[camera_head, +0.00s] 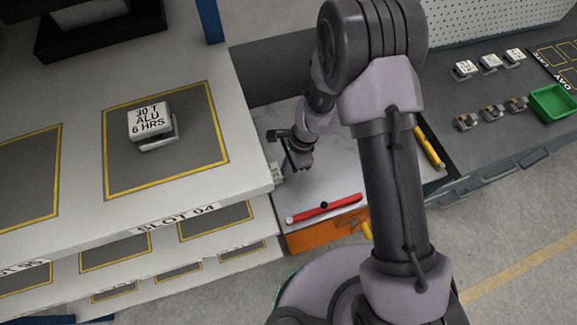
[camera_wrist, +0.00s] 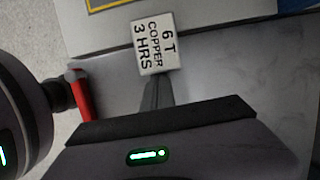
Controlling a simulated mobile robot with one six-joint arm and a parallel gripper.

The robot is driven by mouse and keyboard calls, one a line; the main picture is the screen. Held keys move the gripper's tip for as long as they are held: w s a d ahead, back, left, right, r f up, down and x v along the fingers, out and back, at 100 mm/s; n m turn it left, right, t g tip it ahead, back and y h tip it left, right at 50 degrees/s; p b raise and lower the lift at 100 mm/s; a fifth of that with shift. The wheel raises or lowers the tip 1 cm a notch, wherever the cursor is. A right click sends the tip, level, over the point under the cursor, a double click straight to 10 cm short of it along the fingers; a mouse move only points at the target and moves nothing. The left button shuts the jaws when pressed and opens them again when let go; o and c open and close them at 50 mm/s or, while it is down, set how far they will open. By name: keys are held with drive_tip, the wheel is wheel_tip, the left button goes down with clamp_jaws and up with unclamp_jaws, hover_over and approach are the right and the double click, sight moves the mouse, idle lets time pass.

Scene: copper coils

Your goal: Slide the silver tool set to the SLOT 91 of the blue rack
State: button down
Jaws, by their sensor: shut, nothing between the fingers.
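A silver tool set (camera_head: 158,146) with a white block marked "30 T ALU 6 HRS" sits inside a yellow-framed grey square on the upper shelf. The blue rack (camera_head: 211,20) has a blue post and white shelves; a front label (camera_head: 176,217) appears to read SLOT 04. I cannot make out a SLOT 91 label. My gripper (camera_head: 302,163) is shut and empty, low over the grey work surface to the right of the shelf. In the wrist view, the fingers (camera_wrist: 153,95) point toward a white block (camera_wrist: 153,43) marked "6 T COPPER 3 HRS"; contact is unclear.
A red-handled bar (camera_head: 324,207) lies along the front of the work surface, above an orange box front (camera_head: 325,232). A yellow tool (camera_head: 429,148) lies to the right. Several small tool sets (camera_head: 491,62) and a green bin (camera_head: 553,103) stand on the right bench.

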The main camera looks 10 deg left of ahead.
drive_tip(key=s+a, duration=0.1)
drive_tip(key=a, duration=0.1)
drive_tip(key=s+a, duration=0.1)
drive_tip(key=a, duration=0.1)
drive_tip(key=s+a+b, duration=0.1)
drive_tip(key=s+a, duration=0.1)
drive_tip(key=shift+s+a, duration=0.1)
drive_tip(key=shift+a, duration=0.2)
drive_tip(key=shift+d, duration=0.1)
